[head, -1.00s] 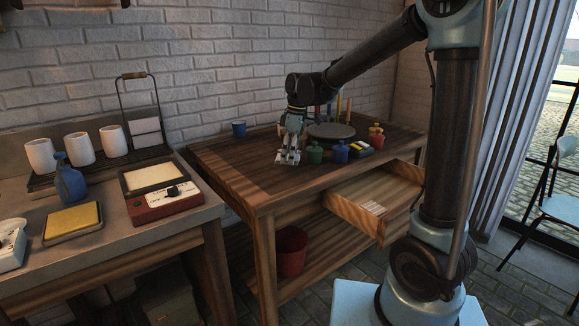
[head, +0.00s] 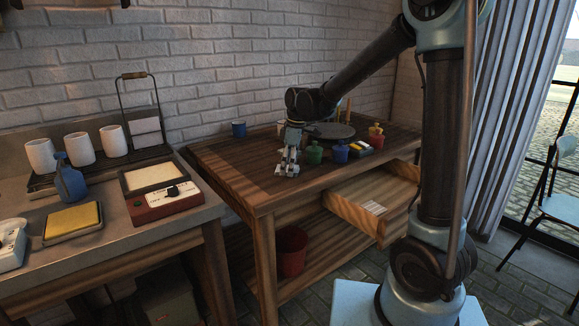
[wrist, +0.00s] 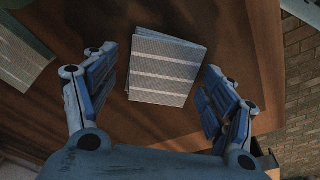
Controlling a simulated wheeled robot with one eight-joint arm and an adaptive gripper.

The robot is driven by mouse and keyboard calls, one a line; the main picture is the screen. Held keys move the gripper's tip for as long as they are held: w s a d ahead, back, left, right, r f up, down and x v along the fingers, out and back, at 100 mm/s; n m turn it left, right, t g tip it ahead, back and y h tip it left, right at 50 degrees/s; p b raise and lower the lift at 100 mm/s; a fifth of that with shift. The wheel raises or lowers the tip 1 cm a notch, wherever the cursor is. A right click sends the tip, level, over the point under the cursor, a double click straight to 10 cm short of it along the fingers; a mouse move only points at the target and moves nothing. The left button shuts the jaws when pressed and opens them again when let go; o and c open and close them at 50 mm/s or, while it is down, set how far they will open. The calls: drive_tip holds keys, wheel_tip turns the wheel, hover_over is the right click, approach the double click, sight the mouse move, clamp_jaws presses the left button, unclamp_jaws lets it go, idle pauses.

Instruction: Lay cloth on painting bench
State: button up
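A folded grey cloth with pale stripes (wrist: 163,70) shows in the wrist view, lying flat over brown wood between my fingertips. My gripper (wrist: 160,95) is open, with its blue fingers on either side of the cloth; a gap shows on the left, and the right finger looks close to the cloth's edge. In the head view my gripper (head: 288,170) points down, low over the left front part of the wooden painting bench (head: 240,175).
A grey side table (head: 80,240) with several items stands left.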

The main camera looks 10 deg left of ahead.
wheel_tip(320, 180, up, 12)
drive_tip(key=d, duration=0.2)
drive_tip(key=s+d+m, duration=0.3)
drive_tip(key=d+m, duration=0.2)
drive_tip(key=d, duration=0.9)
drive_tip(key=s+d+f+m+t+h, duration=0.1)
drive_tip(key=s+d+f+m, duration=0.6)
drive_tip(key=s+d, duration=0.3)
drive_tip(key=s+d+f+m+t, duration=0.1)
drive_tip(key=s+d+f+m, duration=0.5)
drive_tip(key=s+d+f, duration=0.4)
drive_tip(key=d, duration=0.4)
drive_tip(key=shift+m+h, duration=0.4)
drive_tip(key=shift+s+d, duration=0.1)
drive_tip(key=shift+d, duration=0.05)
